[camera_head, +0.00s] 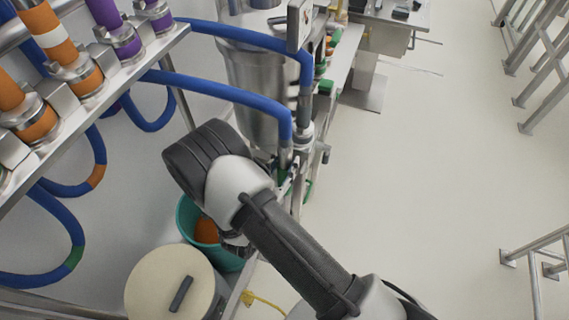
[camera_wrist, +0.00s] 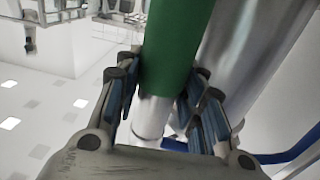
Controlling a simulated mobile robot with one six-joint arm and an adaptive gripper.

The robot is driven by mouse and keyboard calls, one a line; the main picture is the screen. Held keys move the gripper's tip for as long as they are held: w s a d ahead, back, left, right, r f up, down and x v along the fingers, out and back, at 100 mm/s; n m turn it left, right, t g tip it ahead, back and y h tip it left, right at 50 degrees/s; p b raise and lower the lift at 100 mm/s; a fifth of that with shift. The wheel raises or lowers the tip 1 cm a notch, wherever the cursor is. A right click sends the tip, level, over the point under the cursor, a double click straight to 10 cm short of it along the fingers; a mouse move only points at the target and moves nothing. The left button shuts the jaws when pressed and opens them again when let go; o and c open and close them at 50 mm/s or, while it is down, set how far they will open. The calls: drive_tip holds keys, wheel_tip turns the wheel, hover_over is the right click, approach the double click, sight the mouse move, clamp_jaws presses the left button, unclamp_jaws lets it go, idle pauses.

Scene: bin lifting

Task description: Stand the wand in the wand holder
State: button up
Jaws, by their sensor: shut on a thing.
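The wand (camera_wrist: 176,50) is a tube with a green sleeve and a pale metal part below it. It runs between the fingers of my gripper (camera_wrist: 160,82) in the wrist view, and the blue-padded fingers are closed on it from both sides. In the head view, a blue hose ends in a metal fitting (camera_head: 287,150) with a bit of green below it, just beyond my wrist, which hides most of my gripper there. I cannot make out the wand holder for certain, or whether the wand touches it.
A large steel vessel (camera_head: 258,90) stands behind my wrist. A teal bucket (camera_head: 187,222) with something orange inside and a lidded cream drum (camera_head: 150,283) are below. A rack (camera_head: 120,80) with hose fittings is at upper left. The floor (camera_head: 430,170) to the right is clear.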

sight(282, 180)
drive_tip(key=shift+f, duration=0.3)
drive_tip(key=shift+f+b, duration=0.15)
drive_tip(key=shift+b, duration=0.15)
drive_tip(key=shift+f+b, duration=1.85)
drive_tip(key=shift+f, duration=0.25)
drive_tip(key=shift+f+b, duration=2.1)
drive_tip(key=shift+f, duration=0.2)
drive_tip(key=o, duration=1.3)
drive_tip(key=shift+o, duration=0.2)
drive_tip(key=v, duration=1.2)
drive_tip(key=shift+r, duration=0.1)
